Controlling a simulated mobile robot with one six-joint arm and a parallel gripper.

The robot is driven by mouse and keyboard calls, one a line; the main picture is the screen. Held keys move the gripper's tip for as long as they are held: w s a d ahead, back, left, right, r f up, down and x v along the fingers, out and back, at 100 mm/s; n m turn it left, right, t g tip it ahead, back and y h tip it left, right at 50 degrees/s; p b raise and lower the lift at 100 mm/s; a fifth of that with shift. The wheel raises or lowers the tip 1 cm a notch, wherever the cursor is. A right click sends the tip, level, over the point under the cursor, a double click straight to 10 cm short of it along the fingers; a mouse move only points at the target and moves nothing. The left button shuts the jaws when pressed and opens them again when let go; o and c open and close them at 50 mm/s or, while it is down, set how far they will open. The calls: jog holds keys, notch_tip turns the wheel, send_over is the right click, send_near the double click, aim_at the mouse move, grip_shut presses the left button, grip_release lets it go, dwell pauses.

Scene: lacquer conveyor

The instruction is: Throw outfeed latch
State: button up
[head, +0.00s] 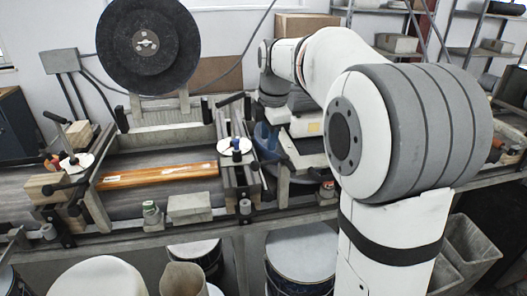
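A conveyor bench (125,160) runs across the left half of the head view, with an orange-brown lacquered board (160,176) lying flat on it. A lever with a black handle (230,99) stands tilted on the frame right of the board. Another upright lever with a dark knob (57,120) stands on the left frame. I cannot tell which of them is the outfeed latch. My arm reaches from the right over the bench. Its wrist points down near the right frame, around my gripper (271,97). The fingers are too small and dark to read, and I see nothing clearly held.
A large black disc (147,43) stands behind the board. A small jar (152,213) and a grey block (189,208) sit on the front ledge. A blue object (267,140) is beside the right frame. Drums (302,255) stand below. Shelves fill the back right.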

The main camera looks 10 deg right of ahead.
aim_at(266, 164)
jog(key=f, duration=0.2)
jog(key=w+f, duration=0.1)
jog(key=f, duration=0.4)
jog(key=shift+w+a+f, duration=0.15)
jog(key=shift+w+f, duration=0.1)
jog(key=shift+c, duration=0.3)
grip_shut()
jog(key=shift+a, duration=0.15)
